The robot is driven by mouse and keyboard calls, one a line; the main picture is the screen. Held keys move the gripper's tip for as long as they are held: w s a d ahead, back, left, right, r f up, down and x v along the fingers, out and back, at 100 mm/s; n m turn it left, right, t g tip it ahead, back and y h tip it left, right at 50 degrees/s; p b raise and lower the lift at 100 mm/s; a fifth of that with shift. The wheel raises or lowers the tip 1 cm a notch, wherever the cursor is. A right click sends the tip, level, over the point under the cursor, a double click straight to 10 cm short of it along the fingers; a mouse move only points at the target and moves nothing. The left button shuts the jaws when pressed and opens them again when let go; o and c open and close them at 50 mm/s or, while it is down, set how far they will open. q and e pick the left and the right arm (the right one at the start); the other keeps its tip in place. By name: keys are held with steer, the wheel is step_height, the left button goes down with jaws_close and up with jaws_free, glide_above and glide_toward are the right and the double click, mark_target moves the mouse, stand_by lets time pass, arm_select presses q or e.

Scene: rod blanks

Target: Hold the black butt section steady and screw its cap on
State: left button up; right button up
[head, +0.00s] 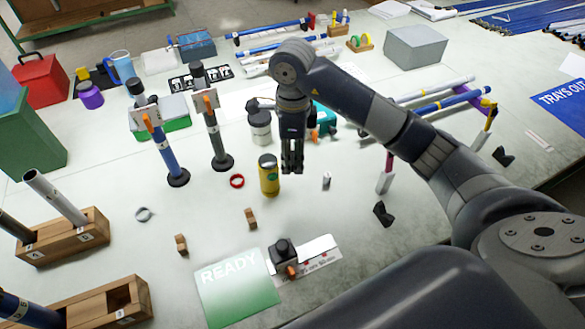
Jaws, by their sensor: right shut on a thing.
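My right gripper (292,170) points down over the middle of the table, its fingers shut. What it holds is hidden between the dark fingers. A dark tube (215,140) stands upright in a round black base to its left, with an orange clamp and a black top piece; it may be the black butt section. A similar blue tube (163,150) stands further left. A short black cylinder (283,251) sits in a white holder with an orange knob in front; I cannot tell whether it is the cap. My left gripper is out of view.
A yellow jar (268,178) stands close beside the gripper, with a white jar (260,130) behind. A red ring (237,181) and small wooden blocks (251,219) lie nearby. A READY mat (235,292) is in front. Wooden tube racks (65,238) stand left.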

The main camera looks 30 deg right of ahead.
steer(key=shift+r, duration=0.35)
steer(key=n, duration=0.2)
steer(key=shift+s+a+r+n, duration=0.3)
steer(key=shift+s+a+r, duration=0.05)
steer(key=shift+s, duration=0.05)
steer(key=s+a+r+n, duration=0.1)
steer(key=s+n, duration=0.4)
steer(key=n, duration=0.5)
steer(key=s+a+r+n, duration=0.1)
steer(key=s+a+n, duration=0.2)
steer(key=s+n, duration=0.3)
steer(key=n, duration=0.5)
steer(key=shift+s+f, duration=0.1)
